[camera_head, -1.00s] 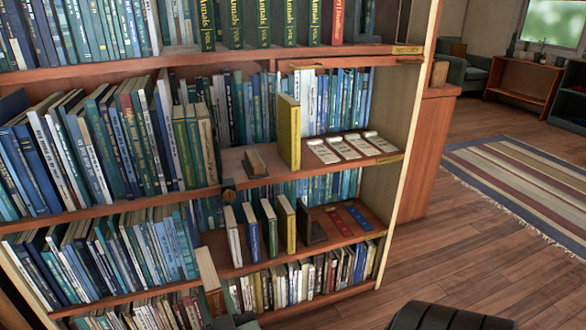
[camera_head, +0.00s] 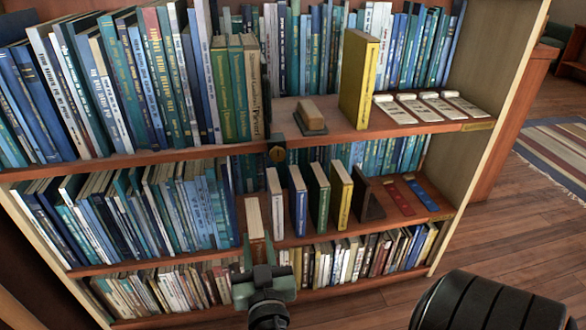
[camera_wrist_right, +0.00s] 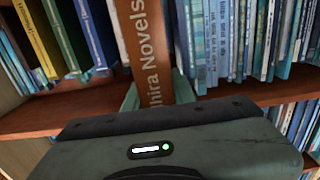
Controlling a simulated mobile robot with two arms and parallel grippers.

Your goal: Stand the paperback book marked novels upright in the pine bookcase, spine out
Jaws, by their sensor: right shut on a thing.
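The paperback marked novels (camera_head: 257,249) has a brown spine and cream page edges on top. It stands roughly upright in my right gripper (camera_head: 264,272), at the front of the lower open shelf of the pine bookcase (camera_head: 400,226). It lines up with the gap between the blue row and a thin white book (camera_head: 274,203). In the right wrist view its brown spine (camera_wrist_right: 150,60) reads "hira Novels" and faces the camera, between the green fingers of my right gripper (camera_wrist_right: 158,95). I cannot tell how far it is past the shelf edge. My left gripper is out of view.
Blue and green books (camera_head: 160,225) fill the shelf's left part. Right of the white book stand several slim books, then a dark bookend (camera_head: 368,200) and flat red and blue strips (camera_head: 398,198). The shelf above holds a yellow book (camera_head: 359,80) and a wooden block (camera_head: 311,116).

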